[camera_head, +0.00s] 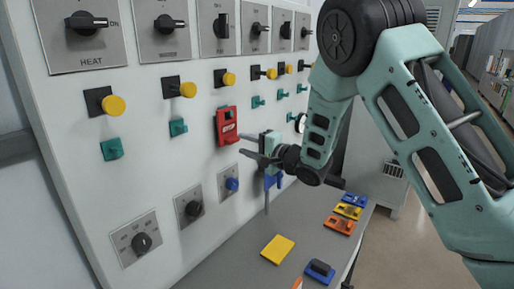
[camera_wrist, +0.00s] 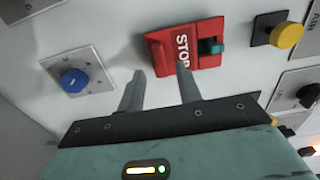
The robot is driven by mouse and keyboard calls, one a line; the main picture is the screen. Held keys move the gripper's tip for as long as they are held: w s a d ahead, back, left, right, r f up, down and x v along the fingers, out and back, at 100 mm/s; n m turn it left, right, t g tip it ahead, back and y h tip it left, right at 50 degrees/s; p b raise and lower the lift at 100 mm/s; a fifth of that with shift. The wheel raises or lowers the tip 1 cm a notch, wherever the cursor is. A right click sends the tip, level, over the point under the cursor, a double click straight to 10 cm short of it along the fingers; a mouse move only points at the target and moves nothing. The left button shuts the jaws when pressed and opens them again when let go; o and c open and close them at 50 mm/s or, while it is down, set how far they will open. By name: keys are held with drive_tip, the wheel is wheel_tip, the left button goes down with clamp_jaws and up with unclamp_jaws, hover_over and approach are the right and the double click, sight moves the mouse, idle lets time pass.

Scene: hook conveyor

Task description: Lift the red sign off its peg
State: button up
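The red sign (camera_head: 227,126) with STOP lettering hangs on the wall panel in the head view. It also shows in the wrist view (camera_wrist: 170,50), where a teal peg (camera_wrist: 210,46) sticks out through it. My gripper (camera_head: 240,144) is just below and to the right of the sign in the head view, fingers pointing toward the panel. In the wrist view my gripper (camera_wrist: 160,70) is open with nothing between its fingers. One fingertip overlaps the sign's lettering, the other lies beside its edge. Whether either touches it I cannot tell.
Yellow buttons (camera_head: 114,105), teal pegs (camera_head: 111,149) and knobs (camera_head: 142,243) stick out from the panel around the sign. A blue knob (camera_wrist: 75,81) is near my gripper. The grey table (camera_head: 235,260) below holds a yellow piece (camera_head: 277,249) and several coloured signs (camera_head: 339,225).

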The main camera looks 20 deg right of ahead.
sight(235, 140)
drive_tip(key=shift+x, duration=2.45)
clamp_jaws()
drive_tip(key=shift+r, duration=0.15)
drive_tip(key=shift+r+p, duration=0.35)
drive_tip(key=shift+r, duration=0.05)
drive_tip(key=shift+r, duration=0.1)
drive_tip(key=shift+s, duration=0.1)
